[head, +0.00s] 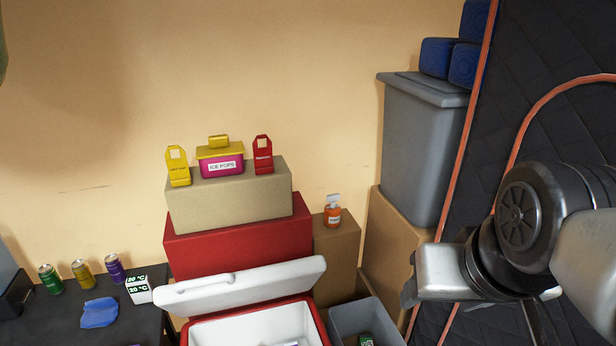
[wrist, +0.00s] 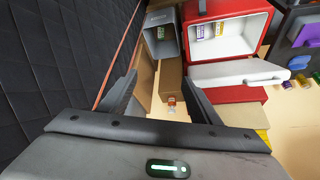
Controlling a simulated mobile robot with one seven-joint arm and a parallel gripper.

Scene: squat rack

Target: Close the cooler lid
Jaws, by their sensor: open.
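The red cooler (head: 322,326) stands low at the bottom centre of the head view, cut off by the frame edge. Its white lid (head: 240,285) is open and tilted up at the back, in front of a red box. The white inside shows. In the wrist view the cooler (wrist: 261,15) is at the top, with small items inside, and its lid (wrist: 238,73) stands open beside the opening. My gripper (wrist: 163,78) is open and empty in the wrist view, apart from the cooler and lid. In the head view my arm is at the right, clear of the lid.
A grey bin (head: 365,322) stands right of the cooler. Behind the lid are a red box (head: 240,247) and a tan box (head: 230,197) bearing an ice pops container (head: 221,160). A dark table (head: 60,325) with several cans is at left. A black padded panel (head: 560,70) is at right.

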